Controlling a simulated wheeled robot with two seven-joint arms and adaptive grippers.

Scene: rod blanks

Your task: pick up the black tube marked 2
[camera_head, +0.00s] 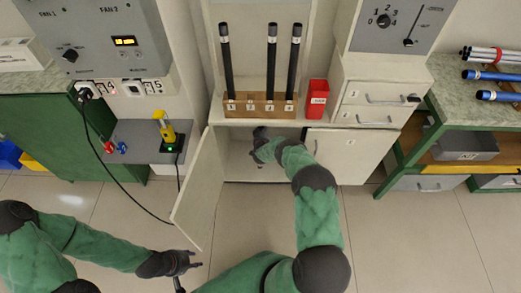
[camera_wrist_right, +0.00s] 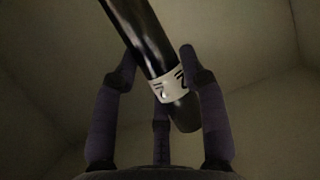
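A black tube (camera_wrist_right: 148,40) with a white label (camera_wrist_right: 167,85) runs between the fingers of my right gripper (camera_wrist_right: 158,62) in the right wrist view. The dark mark on the label is partly covered and hard to read. Whether the fingers press on the tube is unclear. In the head view my right gripper (camera_head: 262,146) reaches into the open cabinet, and the tube there is hidden. My left gripper (camera_head: 187,270) is open and empty above the floor, left of the cabinet door.
Three black tubes (camera_head: 227,65) stand in a wooden rack (camera_head: 257,97) on top, with one label position empty. A red box (camera_head: 317,99) is beside it. The cabinet's left door (camera_head: 200,190) stands open. A shelf with coloured rods (camera_head: 490,75) is right.

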